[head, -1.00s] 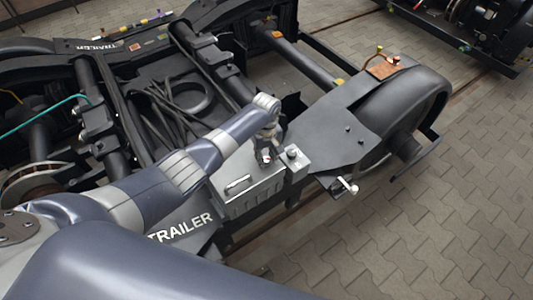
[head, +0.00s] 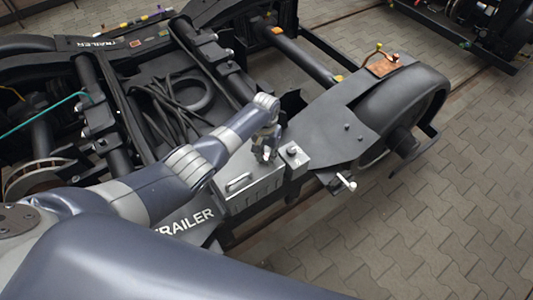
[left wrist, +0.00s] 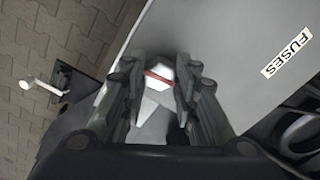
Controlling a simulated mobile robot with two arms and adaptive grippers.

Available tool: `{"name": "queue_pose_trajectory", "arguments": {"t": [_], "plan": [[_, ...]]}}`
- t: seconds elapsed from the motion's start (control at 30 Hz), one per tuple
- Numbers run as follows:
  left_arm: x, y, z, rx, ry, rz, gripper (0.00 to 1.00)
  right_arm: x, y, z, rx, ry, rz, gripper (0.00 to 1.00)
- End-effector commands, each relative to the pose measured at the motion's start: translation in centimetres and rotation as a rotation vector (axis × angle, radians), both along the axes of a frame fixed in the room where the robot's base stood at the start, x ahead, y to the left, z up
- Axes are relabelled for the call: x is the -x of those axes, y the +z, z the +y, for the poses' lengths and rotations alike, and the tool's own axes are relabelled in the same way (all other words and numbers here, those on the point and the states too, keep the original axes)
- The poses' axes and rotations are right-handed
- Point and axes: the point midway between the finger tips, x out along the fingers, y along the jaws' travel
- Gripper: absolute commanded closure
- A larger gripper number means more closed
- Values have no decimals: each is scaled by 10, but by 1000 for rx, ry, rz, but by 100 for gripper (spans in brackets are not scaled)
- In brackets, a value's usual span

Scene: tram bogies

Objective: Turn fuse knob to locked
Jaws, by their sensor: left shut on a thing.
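The grey fuse box (head: 262,189) is fixed to the side of the bogie frame, and its FUSES label (left wrist: 287,52) shows in the left wrist view. My left gripper (head: 264,154) points down at the top of the box. In the left wrist view my left gripper (left wrist: 160,76) is shut on the fuse knob (left wrist: 161,70), a pale knob with a red stripe, seen between the two fingers. The fingers hide the knob's sides and any lock marks, so its exact setting cannot be told. My right gripper is not in view.
A small grey box with a round knob (head: 292,150) stands close right of my left gripper. A lever with a white end (head: 346,183) sticks out below the black plate. A wheel (head: 405,110) is to the right. Paved floor (head: 440,210) is clear at lower right.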

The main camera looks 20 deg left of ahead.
Motion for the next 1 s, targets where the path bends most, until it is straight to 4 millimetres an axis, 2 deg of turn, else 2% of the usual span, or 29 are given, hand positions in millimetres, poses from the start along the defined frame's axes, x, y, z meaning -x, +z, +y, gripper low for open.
{"name": "queue_pose_trajectory", "arguments": {"t": [0.3,0.83,0.87,0.9,0.93,1.0], "plan": [[0,0,0,2,-119,0,96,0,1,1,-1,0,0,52],[0,0,0,2,-143,-2,96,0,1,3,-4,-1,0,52],[0,0,0,2,-143,-2,70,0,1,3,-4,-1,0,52],[0,0,0,2,-143,-2,61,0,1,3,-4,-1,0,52],[0,0,0,2,-143,-2,54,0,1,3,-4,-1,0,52],[0,0,0,2,-142,-2,52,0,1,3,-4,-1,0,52]]}}
